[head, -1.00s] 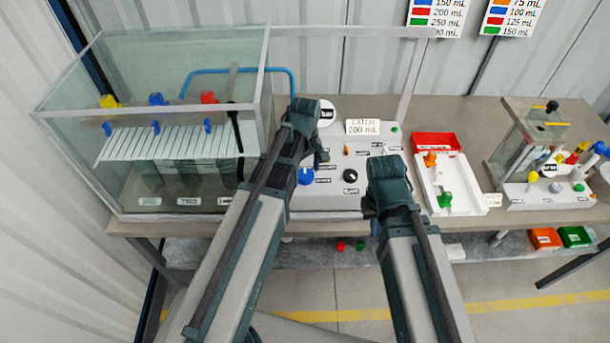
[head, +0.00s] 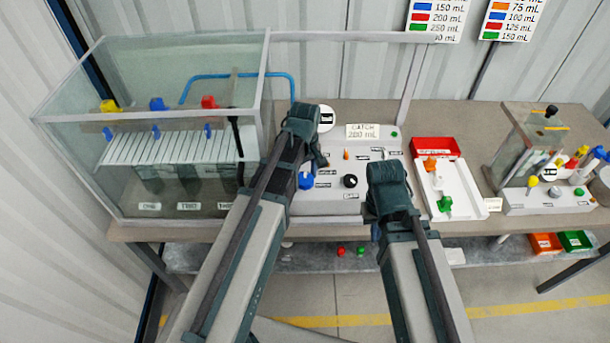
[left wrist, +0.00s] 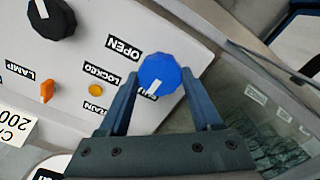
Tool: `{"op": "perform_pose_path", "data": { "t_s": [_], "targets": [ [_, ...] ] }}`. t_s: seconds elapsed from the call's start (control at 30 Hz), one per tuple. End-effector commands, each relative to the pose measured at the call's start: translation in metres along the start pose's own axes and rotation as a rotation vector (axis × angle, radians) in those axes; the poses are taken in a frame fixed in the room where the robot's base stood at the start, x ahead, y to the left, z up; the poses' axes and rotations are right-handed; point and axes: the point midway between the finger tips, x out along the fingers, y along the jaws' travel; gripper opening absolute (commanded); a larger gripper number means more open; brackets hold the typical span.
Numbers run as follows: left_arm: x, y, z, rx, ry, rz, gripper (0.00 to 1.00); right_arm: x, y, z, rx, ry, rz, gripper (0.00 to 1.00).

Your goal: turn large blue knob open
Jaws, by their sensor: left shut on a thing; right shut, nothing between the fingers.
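The large blue knob (left wrist: 160,72) sits on the sloped white control panel (left wrist: 140,20). It also shows in the head view (head: 306,181). My left gripper (head: 316,158) is at the knob; in the left wrist view its two fingers stand on either side of the knob, shut on it. The knob's white pointer line faces down and slightly left in that view, near a partly hidden label. An OPEN label (left wrist: 123,48) and a LOCKED label (left wrist: 102,73) lie left of the knob. My right gripper (head: 385,195) is over the table's front edge, shut and empty, its fingertips hidden.
A black knob (head: 350,181) and an orange switch (head: 346,154) are on the same panel. A glass tank (head: 80,160) stands left of my left arm. A white tray (head: 460,195) and a red bin (head: 436,148) lie right of my right gripper.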

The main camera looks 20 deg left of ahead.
Motion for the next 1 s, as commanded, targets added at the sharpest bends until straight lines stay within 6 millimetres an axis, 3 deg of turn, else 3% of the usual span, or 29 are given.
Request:
{"op": "perform_pose_path", "data": {
  "t_s": [1.0],
  "targets": [
    [0.0001, 0.0004, 0.0003, 0.912, 0.000, 0.000, 0.10, 0.0001, 0.0000, 0.0000, 0.000, 0.000, 0.000, 0.00]
  ]
}}
